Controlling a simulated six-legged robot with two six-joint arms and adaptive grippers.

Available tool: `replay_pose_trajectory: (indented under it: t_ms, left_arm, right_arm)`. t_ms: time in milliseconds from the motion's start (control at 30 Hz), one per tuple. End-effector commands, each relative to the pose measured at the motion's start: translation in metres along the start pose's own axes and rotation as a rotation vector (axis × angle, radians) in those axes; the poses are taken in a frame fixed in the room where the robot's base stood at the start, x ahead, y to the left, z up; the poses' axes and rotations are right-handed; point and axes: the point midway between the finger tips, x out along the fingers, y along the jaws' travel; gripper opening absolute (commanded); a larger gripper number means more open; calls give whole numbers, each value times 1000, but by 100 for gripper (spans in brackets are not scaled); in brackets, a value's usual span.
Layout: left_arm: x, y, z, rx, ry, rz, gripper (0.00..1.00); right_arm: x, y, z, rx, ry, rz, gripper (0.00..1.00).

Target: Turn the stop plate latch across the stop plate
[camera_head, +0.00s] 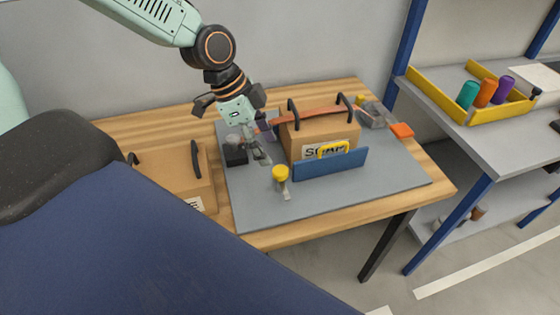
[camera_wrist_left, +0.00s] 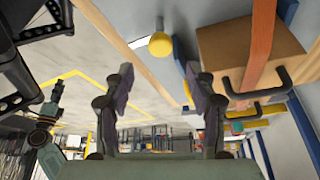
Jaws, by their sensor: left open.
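The blue stop plate (camera_head: 331,164) stands on edge along the front of a cardboard box (camera_head: 306,139), with a yellow handle (camera_head: 333,149) at its top. The latch has a yellow knob (camera_head: 281,173) and a short pale bar (camera_head: 287,194) that points toward the table's front, beside the plate's left end and not across it. My left gripper (camera_head: 263,155) is open and empty, up and left of the knob. In the left wrist view, the yellow knob (camera_wrist_left: 160,45) shows beyond the gap between the open fingers (camera_wrist_left: 159,76). My right gripper is out of view.
The box has black handles and an orange strap (camera_head: 316,113). A grey board (camera_head: 380,185) lies under it on the wooden table (camera_head: 437,186). A small black block (camera_head: 235,155) sits left of the gripper. Another carton (camera_head: 172,178) is at the left. The board's front right is clear.

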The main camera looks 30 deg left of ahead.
Motion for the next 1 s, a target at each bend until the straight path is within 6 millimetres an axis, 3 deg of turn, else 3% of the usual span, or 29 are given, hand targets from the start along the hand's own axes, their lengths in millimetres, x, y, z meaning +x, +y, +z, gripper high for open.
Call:
replay_pose_trajectory:
  t_ms: [200, 433, 967, 1000]
  left_arm:
    - [35, 4, 4, 0, -4, 3, 56]
    - [61, 3, 4, 0, -3, 1, 56]
    - [71, -2, 0, -1, -1, -2, 56]
    - [71, -2, 0, -1, -1, -2, 53]
  right_arm:
    - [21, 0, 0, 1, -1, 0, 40]
    - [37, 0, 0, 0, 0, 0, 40]
    - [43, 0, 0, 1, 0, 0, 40]
    - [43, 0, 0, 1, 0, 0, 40]
